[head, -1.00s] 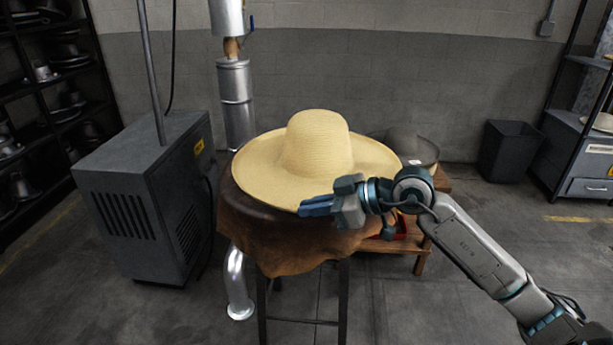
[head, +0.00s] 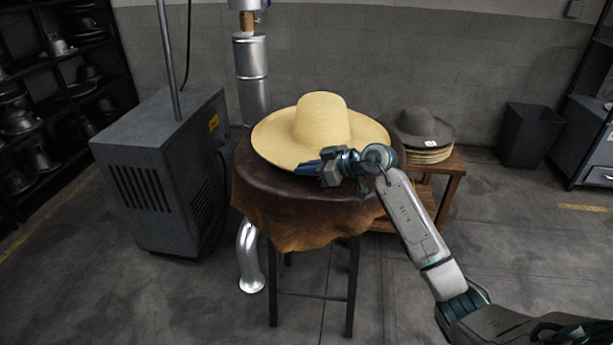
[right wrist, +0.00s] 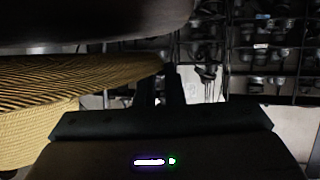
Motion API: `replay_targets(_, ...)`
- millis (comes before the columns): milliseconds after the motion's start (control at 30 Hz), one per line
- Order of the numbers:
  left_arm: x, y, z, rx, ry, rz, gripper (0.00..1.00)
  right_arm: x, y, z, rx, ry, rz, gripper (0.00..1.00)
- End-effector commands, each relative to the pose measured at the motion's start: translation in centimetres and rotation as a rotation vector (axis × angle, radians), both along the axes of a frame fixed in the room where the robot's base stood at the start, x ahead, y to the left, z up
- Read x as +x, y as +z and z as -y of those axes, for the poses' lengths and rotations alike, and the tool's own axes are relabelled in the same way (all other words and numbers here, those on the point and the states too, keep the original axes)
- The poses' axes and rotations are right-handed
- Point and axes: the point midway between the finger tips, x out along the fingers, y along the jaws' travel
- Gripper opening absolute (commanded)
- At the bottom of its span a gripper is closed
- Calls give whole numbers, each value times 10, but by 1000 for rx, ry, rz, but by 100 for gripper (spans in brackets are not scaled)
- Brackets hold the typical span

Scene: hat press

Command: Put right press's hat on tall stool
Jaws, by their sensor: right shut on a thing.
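A straw-coloured wide-brimmed hat (head: 322,122) is upright, crown up, over the tall stool in the head view. The stool's round top is draped in brown leather (head: 290,218), and its dark legs (head: 353,290) show below. My right gripper (head: 322,167) is shut on the brim's near right edge. In the right wrist view the fingers (right wrist: 168,85) meet the hat's brim (right wrist: 80,80). A dark rounded surface (right wrist: 90,20) lies close to the brim there, with a thin gap towards the fingers. I cannot tell whether the brim touches the stool elsewhere. My left gripper is out of view.
A grey machine cabinet (head: 150,175) stands left of the stool, with a silver pipe (head: 250,75) behind. A dark grey hat (head: 424,128) tops a stack on a low wooden stand (head: 452,172) at right. A dark bin (head: 528,135) stands behind; the right-hand floor is open.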

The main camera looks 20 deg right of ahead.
Motion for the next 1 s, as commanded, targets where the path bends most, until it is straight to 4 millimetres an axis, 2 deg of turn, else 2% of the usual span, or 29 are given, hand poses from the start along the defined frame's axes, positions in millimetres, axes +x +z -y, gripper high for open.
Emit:
replay_targets(167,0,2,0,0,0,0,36,5,-6,1,0,0,-1,0)
replay_targets(400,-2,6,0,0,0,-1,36,5,-35,1,0,0,0,0)
replay_targets(700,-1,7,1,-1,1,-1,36,5,-36,1,-1,0,1,0)
replay_targets(733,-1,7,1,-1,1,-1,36,5,-37,1,-1,0,1,12)
replay_targets(833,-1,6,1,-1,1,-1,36,5,-37,1,-1,0,1,30)
replay_targets(1000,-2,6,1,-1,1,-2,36,5,-37,1,-1,0,1,30)
